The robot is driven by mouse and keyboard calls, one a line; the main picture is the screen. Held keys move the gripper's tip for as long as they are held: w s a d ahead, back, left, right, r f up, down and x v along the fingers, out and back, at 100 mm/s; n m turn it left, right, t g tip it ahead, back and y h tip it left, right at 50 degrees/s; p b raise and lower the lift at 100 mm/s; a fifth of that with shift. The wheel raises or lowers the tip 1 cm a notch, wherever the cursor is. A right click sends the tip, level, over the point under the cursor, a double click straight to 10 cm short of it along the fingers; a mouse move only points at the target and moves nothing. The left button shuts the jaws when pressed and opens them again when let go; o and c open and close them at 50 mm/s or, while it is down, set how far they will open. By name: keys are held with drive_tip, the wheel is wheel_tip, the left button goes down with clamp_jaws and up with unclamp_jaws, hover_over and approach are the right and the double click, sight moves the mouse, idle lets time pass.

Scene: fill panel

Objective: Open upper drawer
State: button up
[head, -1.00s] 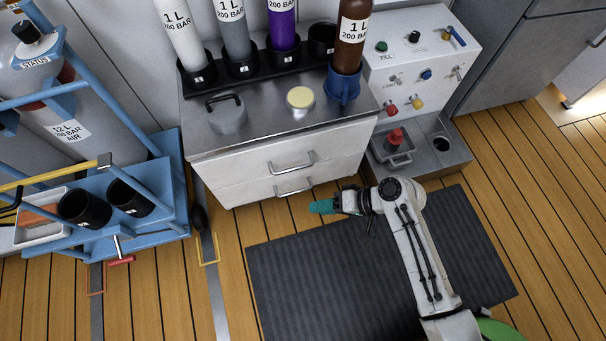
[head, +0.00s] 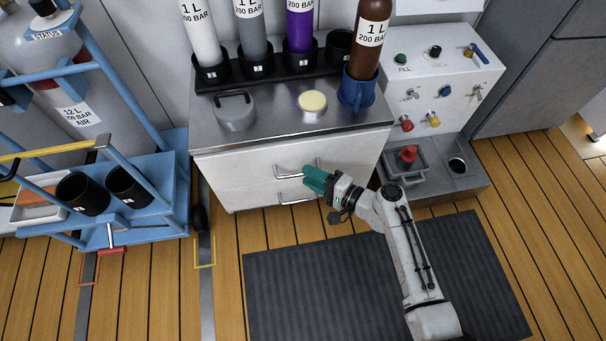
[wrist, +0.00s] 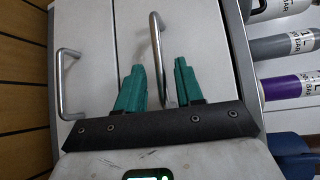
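The white cabinet's upper drawer (head: 235,166) is shut, with its metal bar handle (head: 290,172) partly covered by my gripper in the head view. My gripper (head: 312,180) has green fingers and is right in front of the cabinet at this handle. In the wrist view, my gripper (wrist: 158,85) is open, and the upper drawer handle (wrist: 155,45) shows between its two fingers, nearer the right one. I cannot tell how deep the bar sits between them. The lower drawer handle (wrist: 65,85) is to the left of the fingers.
The lower drawer (head: 250,195) is shut. A blue cart (head: 165,190) stands left, a valve panel (head: 440,85) right. A dark mat (head: 330,285) lies in front.

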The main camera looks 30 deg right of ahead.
drive_tip(key=shift+b+x, duration=0.3)
drive_tip(key=shift+x, duration=1.3)
clamp_jaws()
